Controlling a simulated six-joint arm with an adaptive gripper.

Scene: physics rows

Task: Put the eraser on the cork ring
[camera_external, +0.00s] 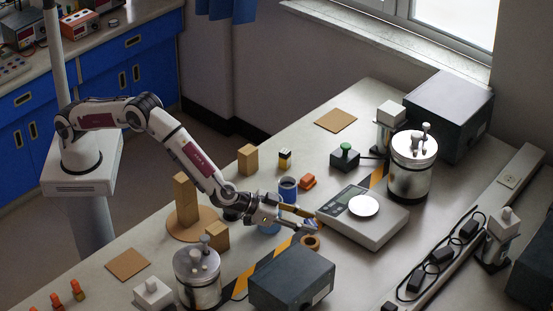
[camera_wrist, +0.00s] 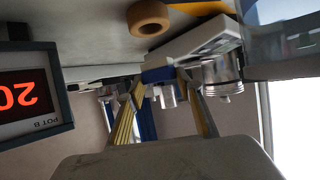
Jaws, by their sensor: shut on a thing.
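In the wrist view the tan cork ring (camera_wrist: 149,18) shows at the top centre, beyond the fingertips. My gripper (camera_wrist: 161,82) has its fingers apart with a small blue block (camera_wrist: 158,74) between the tips; it appears to be the eraser, held above the table. The fingers largely hide it in the external view.
A scale (camera_external: 372,230) with a white pan stands right of my gripper. A dark grey box (camera_external: 291,279) is in front of it. A blue mug (camera_external: 288,188), an orange-red block (camera_external: 307,182) and wooden blocks (camera_external: 248,159) stand behind.

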